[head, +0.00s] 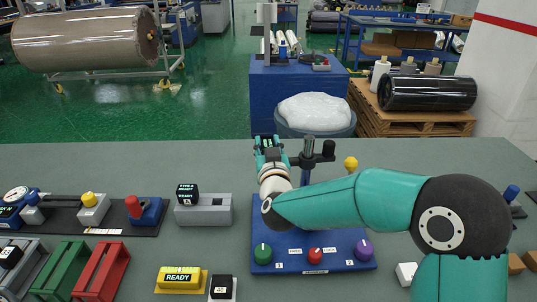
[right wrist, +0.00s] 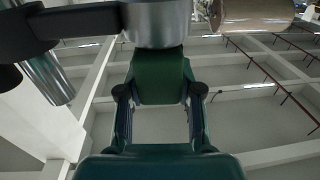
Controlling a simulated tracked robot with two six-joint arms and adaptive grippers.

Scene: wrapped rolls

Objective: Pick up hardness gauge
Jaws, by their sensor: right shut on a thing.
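My right gripper (head: 268,150) stands up at the left side of the dark post stand (head: 308,160), above the blue base. In the right wrist view it is shut on a green block-like thing (right wrist: 160,78), seemingly the hardness gauge. Its face is too small to read in the head view. A silver cylinder (right wrist: 155,22) sits right at the end of this block. A black arm (right wrist: 70,20) reaches the cylinder; I cannot tell whether they are joined. A black unit (head: 188,195) marked TYPE A READY sits on a grey holder (head: 205,211). My left gripper is out of view.
The blue base (head: 343,225) carries green, red and purple knobs. A yellow block (head: 181,280) marked READY and a black block (head: 222,288) lie near the front. Green and red racks (head: 100,270) stand at left. The back left of the table (head: 120,165) is clear.

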